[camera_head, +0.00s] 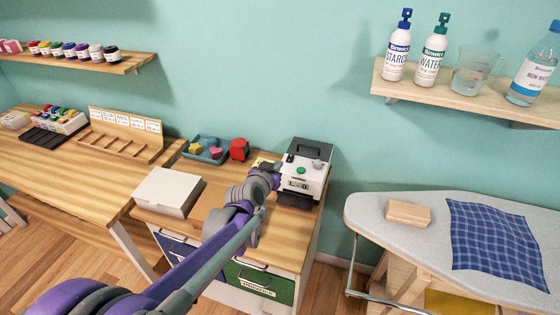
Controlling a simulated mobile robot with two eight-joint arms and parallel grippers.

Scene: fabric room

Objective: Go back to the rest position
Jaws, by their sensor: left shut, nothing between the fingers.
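My left arm (205,258) reaches in from the lower left over the wooden cabinet (210,205). My left gripper (275,179) is at its far end, shut and empty, close to the left side of a white and dark grey machine (303,172) with a green button. I cannot tell whether the gripper touches the machine. The arm hides part of the cabinet top and drawer fronts. My right gripper is not in view.
A white box (168,191), a teal tray (205,150) and a red object (239,149) sit on the cabinet. An ironing board (400,240) with a blue checked cloth (495,242) stands right. A shelf (460,95) with bottles hangs above it.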

